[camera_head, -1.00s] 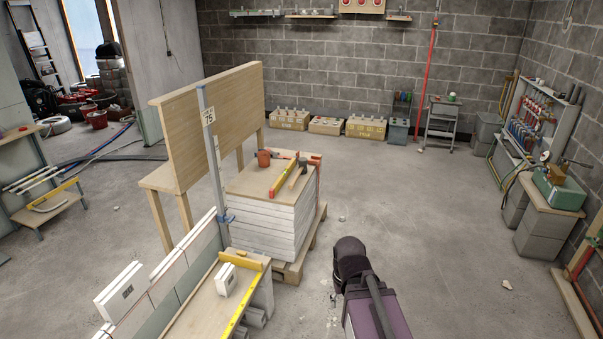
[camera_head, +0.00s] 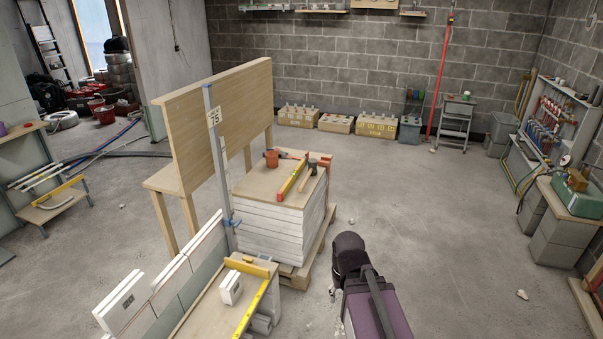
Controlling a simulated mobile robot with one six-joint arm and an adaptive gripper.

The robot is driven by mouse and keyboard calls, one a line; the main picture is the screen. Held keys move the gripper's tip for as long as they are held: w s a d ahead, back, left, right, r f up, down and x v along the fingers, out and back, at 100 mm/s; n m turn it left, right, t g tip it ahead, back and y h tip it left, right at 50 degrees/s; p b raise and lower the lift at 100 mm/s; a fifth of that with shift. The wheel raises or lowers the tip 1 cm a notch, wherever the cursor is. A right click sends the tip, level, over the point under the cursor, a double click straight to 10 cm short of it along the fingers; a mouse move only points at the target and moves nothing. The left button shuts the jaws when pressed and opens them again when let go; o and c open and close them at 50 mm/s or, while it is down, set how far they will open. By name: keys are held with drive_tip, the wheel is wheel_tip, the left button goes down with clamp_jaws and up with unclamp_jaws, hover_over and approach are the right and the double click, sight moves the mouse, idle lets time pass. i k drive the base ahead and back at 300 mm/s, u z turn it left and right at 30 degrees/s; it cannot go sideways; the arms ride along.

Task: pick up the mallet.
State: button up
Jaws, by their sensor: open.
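The mallet (camera_head: 311,169) appears to be the small tool with a dark head and a thin wooden handle. It lies on the board on top of a stack of white blocks (camera_head: 275,224), near its right side. A yellow and red level (camera_head: 293,177) lies just left of it, and an orange cup (camera_head: 271,158) stands farther left. A red clamp-like piece (camera_head: 325,160) is at the board's right edge. Part of my arm, dark and purple, shows at the bottom centre, in front of the stack and apart from it. My gripper is not visible.
The stack rests on a wooden pallet (camera_head: 297,277). A tall wooden bench (camera_head: 218,120) stands behind it to the left. A low block wall (camera_head: 187,268) and a plank with a yellow level (camera_head: 252,298) are front left. The floor (camera_head: 425,210) to the right is mostly clear.

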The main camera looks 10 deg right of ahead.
sight(312, 163)
drive_tip(key=i, duration=0.65)
drive_tip(key=z, duration=0.05)
drive_tip(key=k, duration=0.7)
drive_tip(key=z, duration=0.55)
drive_tip(key=i, duration=1.95)
drive_tip(key=u, duration=0.1)
